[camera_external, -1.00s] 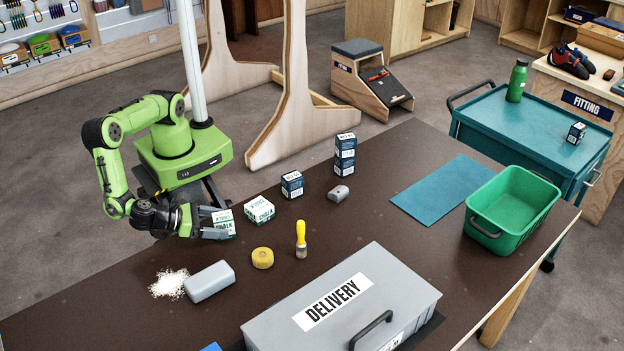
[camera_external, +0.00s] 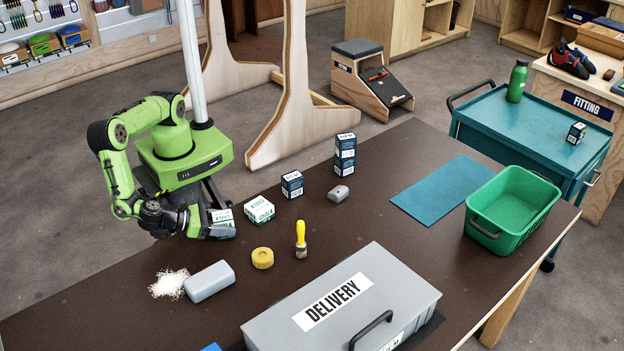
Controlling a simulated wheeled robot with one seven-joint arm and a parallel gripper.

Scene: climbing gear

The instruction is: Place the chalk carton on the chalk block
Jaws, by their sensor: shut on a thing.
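My gripper (camera_external: 221,228) is shut on a white and green chalk carton (camera_external: 223,216), near the table's back edge. A finger hides the carton's lower part, and I cannot tell whether it touches the table. A second white and green chalk carton (camera_external: 259,210) stands on the table just right of it. A pale grey block with rounded edges (camera_external: 209,281), which looks like the chalk block, lies nearer the front, below my gripper in the picture. Its top is bare.
White powder (camera_external: 168,284) lies left of the block. A yellow tape roll (camera_external: 262,258) and yellow-handled brush (camera_external: 301,240) are to its right. Dark blue boxes (camera_external: 292,185), a small grey piece (camera_external: 339,193), a grey delivery box (camera_external: 410,290) and green bin (camera_external: 511,205) stand farther right.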

